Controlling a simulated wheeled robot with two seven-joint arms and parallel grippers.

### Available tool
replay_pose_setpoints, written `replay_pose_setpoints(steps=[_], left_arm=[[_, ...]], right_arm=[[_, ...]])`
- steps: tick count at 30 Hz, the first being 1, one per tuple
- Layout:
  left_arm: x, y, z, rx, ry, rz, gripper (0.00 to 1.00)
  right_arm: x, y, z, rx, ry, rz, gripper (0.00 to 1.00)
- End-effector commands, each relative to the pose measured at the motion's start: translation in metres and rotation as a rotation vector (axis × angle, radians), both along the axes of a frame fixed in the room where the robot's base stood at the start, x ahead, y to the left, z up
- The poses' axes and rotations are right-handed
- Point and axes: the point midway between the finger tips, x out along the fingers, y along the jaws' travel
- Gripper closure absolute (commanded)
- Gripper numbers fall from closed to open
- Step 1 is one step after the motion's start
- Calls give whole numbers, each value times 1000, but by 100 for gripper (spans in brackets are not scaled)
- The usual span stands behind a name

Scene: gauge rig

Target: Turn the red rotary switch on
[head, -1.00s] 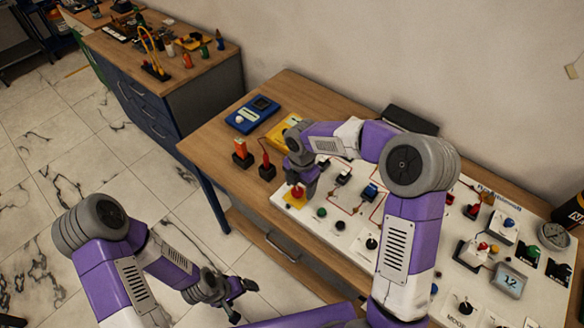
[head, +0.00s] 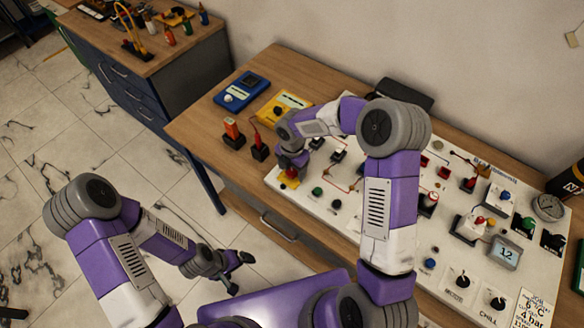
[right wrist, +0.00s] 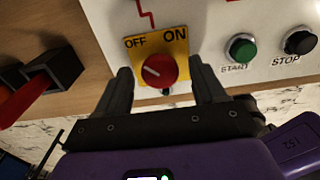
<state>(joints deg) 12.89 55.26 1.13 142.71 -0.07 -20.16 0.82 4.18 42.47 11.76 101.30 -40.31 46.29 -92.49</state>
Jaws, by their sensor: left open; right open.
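The red rotary switch (right wrist: 160,70) sits on a yellow plate (right wrist: 178,46) marked OFF at left and ON at right, on the white panel's corner. Its white pointer mark is tilted toward the OFF side. In the head view the red switch (head: 291,173) is partly covered by my right gripper (head: 291,166). In the right wrist view my right gripper (right wrist: 162,90) is open, with one finger to each side of the knob; I cannot tell whether they touch it. My left gripper (head: 238,270) is open and empty, above the floor in front of the table.
A green START button (right wrist: 241,48) and black STOP button (right wrist: 299,42) are right of the switch. Red and black blocks (head: 259,150), a yellow meter (head: 284,107) and a blue meter (head: 241,91) lie left and behind.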

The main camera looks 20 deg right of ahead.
Motion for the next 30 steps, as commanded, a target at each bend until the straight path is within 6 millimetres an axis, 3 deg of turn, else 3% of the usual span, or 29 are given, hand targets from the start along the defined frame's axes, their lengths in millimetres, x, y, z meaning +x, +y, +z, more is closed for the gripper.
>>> replay_pose_setpoints(steps=[2, 13, 23, 30], left_arm=[[0, 0, 0, 0, 0, 0, 8], [0, 0, 0, 0, 0, 0, 8], [0, 0, -2, 0, 0, 0, 8], [0, 0, -7, 0, 0, 0, 8]], right_arm=[[0, 0, 0, 0, 0, 0, 31], [0, 0, 0, 0, 0, 0, 86], [0, 0, 0, -1, -1, -50, 86], [0, 0, 0, -2, -1, -200, 86]])
